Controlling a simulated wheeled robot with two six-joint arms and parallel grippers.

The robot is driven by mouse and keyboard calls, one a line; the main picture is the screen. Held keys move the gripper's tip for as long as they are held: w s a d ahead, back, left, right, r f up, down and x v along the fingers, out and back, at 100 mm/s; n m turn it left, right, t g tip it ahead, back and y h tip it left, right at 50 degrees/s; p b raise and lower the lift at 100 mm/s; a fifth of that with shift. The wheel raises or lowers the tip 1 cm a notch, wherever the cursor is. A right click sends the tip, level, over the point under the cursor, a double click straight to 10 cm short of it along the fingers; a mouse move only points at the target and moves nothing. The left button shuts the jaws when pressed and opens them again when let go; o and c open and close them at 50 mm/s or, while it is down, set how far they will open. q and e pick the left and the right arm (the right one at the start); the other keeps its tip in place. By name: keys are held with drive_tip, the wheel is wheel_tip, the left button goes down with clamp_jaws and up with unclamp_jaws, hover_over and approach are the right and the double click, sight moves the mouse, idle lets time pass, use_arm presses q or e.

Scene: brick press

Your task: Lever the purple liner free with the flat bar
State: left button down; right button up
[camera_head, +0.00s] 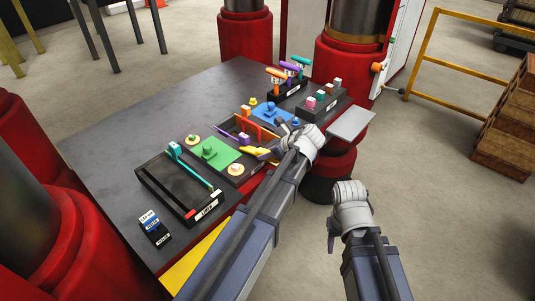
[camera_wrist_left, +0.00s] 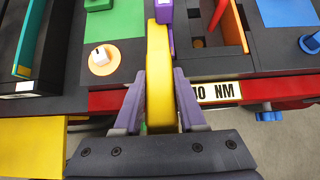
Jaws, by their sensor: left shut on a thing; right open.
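My left gripper (camera_head: 268,154) is shut on a yellow bar (camera_head: 255,151), which stands between its fingers (camera_wrist_left: 158,105) in the left wrist view. The bar (camera_wrist_left: 158,70) points away over the black bench fixtures. A purple piece (camera_wrist_left: 165,17), seemingly the liner, lies at the bar's far end; I cannot tell whether they touch. The purple piece also shows in the head view (camera_head: 243,138), beside a dark pocket with orange-red walls (camera_wrist_left: 231,22). My right gripper (camera_head: 333,226) is open and empty, in front of the bench.
A green block plate (camera_head: 214,153) and a blue one (camera_head: 272,114) flank the pocket. A black tray (camera_head: 160,187) with a teal bar is at left. Coloured-handled tools (camera_head: 287,74) stand in a back rack. Red press columns (camera_head: 343,75) rise behind. Dark bench top is bare at left.

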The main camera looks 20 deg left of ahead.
use_arm(q)
drive_tip(key=shift+d+f+y+b, duration=0.15)
drive_tip(key=shift+f+y+b, duration=0.2)
drive_tip(key=shift+b, duration=0.65)
idle(0.7)
drive_tip(key=shift+s+d, duration=0.35)
drive_tip(key=shift+d, duration=0.5)
drive_tip(key=shift+s+d, duration=0.4)
drive_tip(key=shift+d, duration=0.4)
drive_tip(key=shift+s+d, duration=0.35)
drive_tip(key=shift+d, duration=0.5)
wheel_tip(320, 180, up, 8)
drive_tip(key=p, duration=0.8)
